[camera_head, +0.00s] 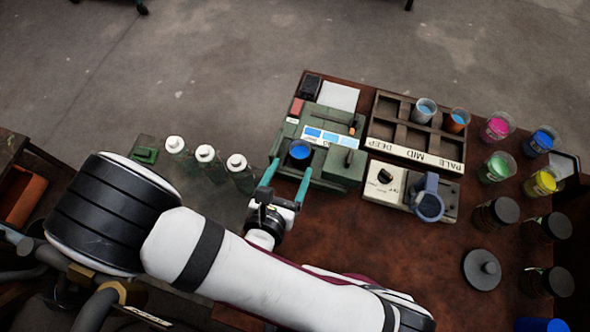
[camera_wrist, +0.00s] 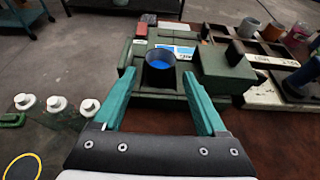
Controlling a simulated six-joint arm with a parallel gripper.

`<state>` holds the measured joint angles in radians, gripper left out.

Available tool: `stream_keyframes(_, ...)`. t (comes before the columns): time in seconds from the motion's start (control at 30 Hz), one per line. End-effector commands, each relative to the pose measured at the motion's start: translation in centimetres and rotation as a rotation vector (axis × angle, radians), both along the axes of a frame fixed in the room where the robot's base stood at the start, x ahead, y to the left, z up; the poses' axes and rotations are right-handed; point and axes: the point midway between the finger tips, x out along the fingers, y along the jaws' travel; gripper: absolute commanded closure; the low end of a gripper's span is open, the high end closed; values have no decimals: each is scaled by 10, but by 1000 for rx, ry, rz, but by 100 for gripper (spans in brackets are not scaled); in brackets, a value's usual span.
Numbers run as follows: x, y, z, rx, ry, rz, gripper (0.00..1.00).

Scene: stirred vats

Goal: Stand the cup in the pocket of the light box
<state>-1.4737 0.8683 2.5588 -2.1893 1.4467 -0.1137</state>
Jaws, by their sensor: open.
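The light box (camera_head: 325,136) is a green unit with a strip of blue shade patches, near the middle of the table; it also shows ahead in the wrist view (camera_wrist: 228,66). A dark-walled round cup (camera_head: 301,150) with blue inside stands upright at the front of the box. In the wrist view the cup (camera_wrist: 159,70) appears seated in the pocket, but its base and the pocket's edge are hidden. My gripper (camera_head: 289,172) is open, its teal fingers pointing at the box. In the wrist view the fingers (camera_wrist: 158,76) lie on either side of the cup, apart from it.
Right of the box are a compartment tray (camera_head: 414,163) marked DEEP, MID, PALE holding two cups, and a cream device (camera_head: 385,199) with a blue-grey vessel. Several coloured cups and dark jars line the right edge. White-capped bottles (camera_head: 205,155) stand left.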

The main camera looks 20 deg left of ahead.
Motion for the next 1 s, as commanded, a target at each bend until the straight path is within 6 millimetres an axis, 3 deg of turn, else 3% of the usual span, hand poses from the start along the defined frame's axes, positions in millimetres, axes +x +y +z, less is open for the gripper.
stream_keyframes(0.17, 2, -5, 5, 15, -5, -33, 26)
stream_keyframes(0.23, 14, -23, 20, 70, -27, -160, 26)
stream_keyframes(0.27, 21, -37, 30, 111, -44, -253, 26)
stream_keyframes(0.37, 34, -117, 73, 319, -127, -746, 26)
stream_keyframes(0.4, 25, -158, 88, 431, -170, -1013, 26)
stream_keyframes(0.47, -6, -208, 103, 615, -231, -1432, 26)
stream_keyframes(0.5, -34, -229, 108, 750, -269, -1713, 26)
stream_keyframes(0.57, -74, -236, 112, 970, -315, -2115, 26)
stream_keyframes(0.6, -93, -229, 114, 1128, -335, -2354, 26)
stream_keyframes(0.67, -107, -209, 121, 1368, -344, -2648, 26)
stream_keyframes(0.7, -109, -195, 127, -1467, 327, 2696, 26)
stream_keyframes(0.83, -101, -168, 146, -1419, 222, 2312, 26)
stream_keyframes(1.0, -98, -161, 151, -1406, 196, 2243, 26)
